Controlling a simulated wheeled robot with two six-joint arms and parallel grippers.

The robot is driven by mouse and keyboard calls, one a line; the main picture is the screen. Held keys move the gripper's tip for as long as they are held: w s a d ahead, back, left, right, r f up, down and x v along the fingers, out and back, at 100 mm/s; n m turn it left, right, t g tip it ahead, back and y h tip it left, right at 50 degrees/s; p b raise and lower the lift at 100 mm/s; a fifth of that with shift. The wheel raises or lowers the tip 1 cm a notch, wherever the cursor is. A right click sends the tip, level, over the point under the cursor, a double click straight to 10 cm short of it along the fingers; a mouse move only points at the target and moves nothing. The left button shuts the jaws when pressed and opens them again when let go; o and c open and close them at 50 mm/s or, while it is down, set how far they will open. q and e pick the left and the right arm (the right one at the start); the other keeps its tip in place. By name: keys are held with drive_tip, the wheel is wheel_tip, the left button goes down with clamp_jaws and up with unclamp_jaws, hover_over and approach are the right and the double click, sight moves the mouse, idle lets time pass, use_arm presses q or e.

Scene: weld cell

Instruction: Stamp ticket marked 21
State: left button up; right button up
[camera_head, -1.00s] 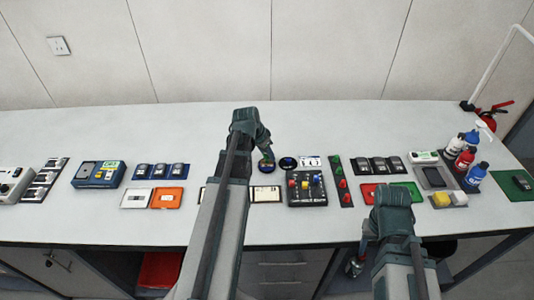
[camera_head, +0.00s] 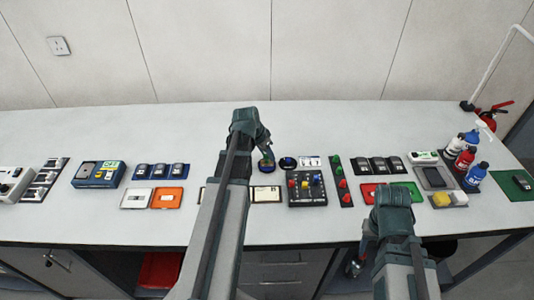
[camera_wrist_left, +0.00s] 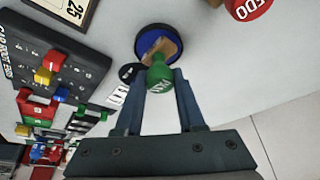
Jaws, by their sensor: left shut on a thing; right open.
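My left gripper (camera_wrist_left: 160,85) is shut on a green-handled stamp (camera_wrist_left: 159,76) with a wooden-coloured lower part. The stamp is at a round black dish with a blue inside (camera_wrist_left: 143,46); I cannot tell whether it touches the blue surface. In the head view my left gripper (camera_head: 267,153) is over the back middle of the bench, partly hidden by its wrist. A framed ticket marked 25 (camera_wrist_left: 73,10) shows at the top left of the left wrist view. No ticket marked 21 is readable. My right gripper (camera_head: 356,266) is open, beyond the bench's front edge.
A dark control box with coloured levers (camera_head: 307,186) stands right of my left gripper. A red round thing with lettering (camera_wrist_left: 246,8) lies near the stamp. Orange (camera_head: 167,198) and green (camera_head: 408,190) trays and bottles (camera_head: 465,158) line the bench. The back strip is clear.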

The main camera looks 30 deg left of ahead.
use_arm(q)
wheel_tip(320, 180, up, 7)
drive_tip(key=p, duration=0.7)
use_arm(e)
wheel_tip(320, 180, up, 7)
drive_tip(key=shift+f, duration=0.1)
